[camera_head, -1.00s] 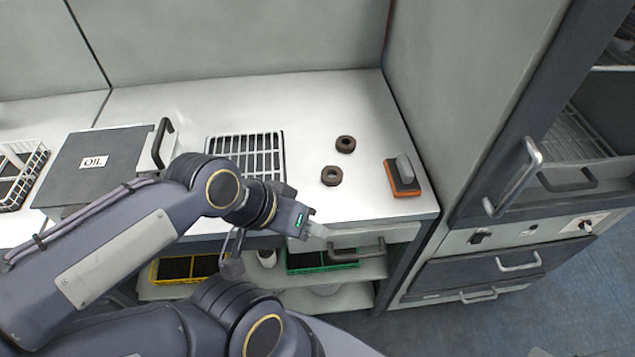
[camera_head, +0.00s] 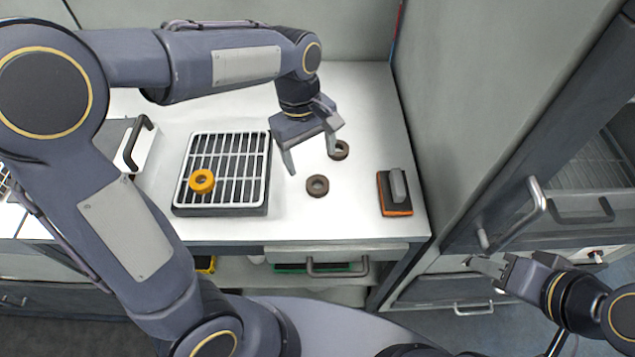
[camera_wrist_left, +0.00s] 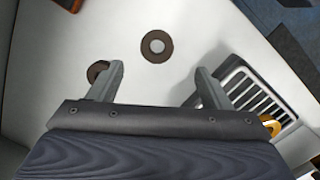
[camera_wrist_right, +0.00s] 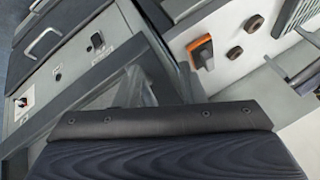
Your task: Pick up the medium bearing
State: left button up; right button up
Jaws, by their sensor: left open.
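A dark brown ring-shaped bearing (camera_head: 317,186) lies flat on the white table and shows whole in the left wrist view (camera_wrist_left: 157,46). A second dark bearing (camera_head: 339,151) lies behind it, partly hidden by a left finger; it also shows in the left wrist view (camera_wrist_left: 95,72). A yellow-orange bearing (camera_head: 201,181) lies on the rack. I cannot tell which is the medium one. My left gripper (camera_head: 310,161) is open and empty above the table, its fingers around neither dark bearing. My right gripper (camera_head: 485,273) is off the table's right side; its jaws are unclear.
The white wire rack (camera_head: 225,199) on a dark tray stands left of the dark bearings. An orange and grey block (camera_head: 396,192) stands to the right. A tall cabinet wall (camera_head: 460,90) bounds the table's right side. The table front between rack and block is clear.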

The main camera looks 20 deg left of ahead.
aim_at(318, 184)
pick_arm(q)
jog(key=shift+w+d+f, duration=0.3)
jog(key=shift+w+d, duration=0.05)
jog(key=shift+d, duration=0.1)
jog(key=shift+d+f+n, duration=0.1)
jog(key=shift+f+n, duration=0.2)
jog(key=shift+f, duration=0.05)
jog(key=f, duration=0.7)
jog(key=shift+s+d+f, duration=0.1)
jog(key=shift+s+d, duration=0.05)
jog(key=shift+s, duration=0.15)
jog(key=c, duration=1.1)
jog(key=shift+c, duration=0.2)
